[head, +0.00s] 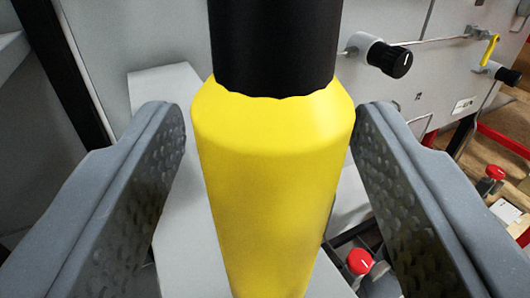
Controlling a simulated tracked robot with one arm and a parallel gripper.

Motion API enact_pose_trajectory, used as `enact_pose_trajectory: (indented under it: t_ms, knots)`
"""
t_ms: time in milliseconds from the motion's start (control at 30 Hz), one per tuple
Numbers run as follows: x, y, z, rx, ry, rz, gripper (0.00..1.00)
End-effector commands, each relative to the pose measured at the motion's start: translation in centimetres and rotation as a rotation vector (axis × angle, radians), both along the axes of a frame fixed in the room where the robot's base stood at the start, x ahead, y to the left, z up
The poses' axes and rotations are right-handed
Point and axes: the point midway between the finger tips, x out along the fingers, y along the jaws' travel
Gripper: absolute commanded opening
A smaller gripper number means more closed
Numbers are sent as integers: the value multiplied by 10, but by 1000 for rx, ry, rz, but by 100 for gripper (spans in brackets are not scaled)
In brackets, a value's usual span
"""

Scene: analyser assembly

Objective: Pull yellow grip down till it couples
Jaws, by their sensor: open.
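The yellow grip (270,180) fills the middle of the head view. It is a smooth yellow body with a bevelled shoulder, and a black cylinder (275,40) rises from its upper end. My gripper (272,120) is open, with one dimpled finger on each side of the grip. A narrow gap shows between each finger and the yellow surface near the fingertips. The lower end of the grip runs out of the picture, so any coupling there is hidden.
A grey panel behind carries a black knob (384,58) at upper right, a yellow lever (489,50) and another black knob (508,76). Red knobs sit lower right, one (360,262) near the right finger. A dark upright post (72,75) stands at left.

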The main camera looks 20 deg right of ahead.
Motion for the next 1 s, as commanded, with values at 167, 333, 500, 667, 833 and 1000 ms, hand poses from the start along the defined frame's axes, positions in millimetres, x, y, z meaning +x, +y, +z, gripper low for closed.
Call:
enact_pose_trajectory:
  t_ms: [167,333,500,667,833,1000]
  knots:
    - [-21,10,0,-1,0,0,52]
    - [-41,20,0,0,-1,1,52]
    - [-61,30,0,0,-1,2,52]
    - [-80,38,0,0,-1,1,52]
    - [-94,46,-1,0,1,1,52]
    - [-102,49,-1,0,1,1,52]
